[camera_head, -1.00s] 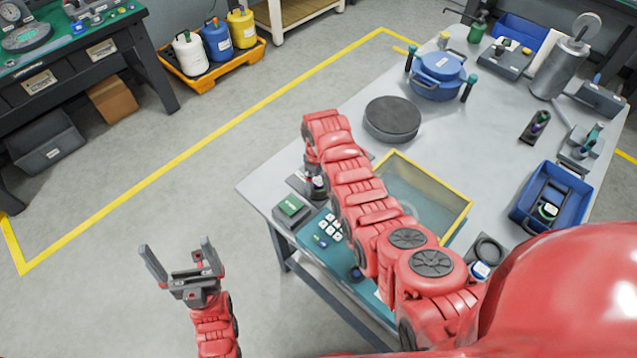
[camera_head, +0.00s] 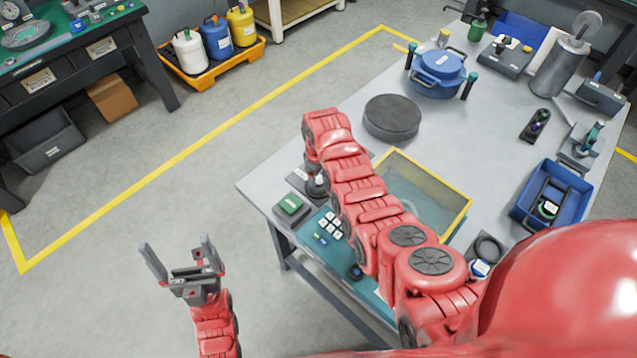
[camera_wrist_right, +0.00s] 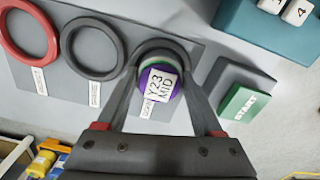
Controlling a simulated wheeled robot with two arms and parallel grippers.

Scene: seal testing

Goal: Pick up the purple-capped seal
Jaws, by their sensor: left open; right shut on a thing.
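The purple-capped seal (camera_wrist_right: 158,88) shows in the right wrist view, with a white label reading "Y23 MID" and a green band at its far edge. My right gripper (camera_wrist_right: 158,72) is shut on it, one finger on each side. The seal is at a dark round ring on a grey plate; I cannot tell whether it is lifted clear. In the head view my right gripper (camera_head: 316,184) is partly hidden under its red arm at the table's left corner. My left gripper (camera_head: 182,252) is open and empty over the floor.
In the right wrist view, a red ring (camera_wrist_right: 28,35) and a dark ring (camera_wrist_right: 93,48) lie beside the seal. A green START button box (camera_wrist_right: 240,103) is close on the other side. A yellow-rimmed clear tank (camera_head: 440,175) and a dark round disc (camera_head: 392,117) are beyond the arm.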

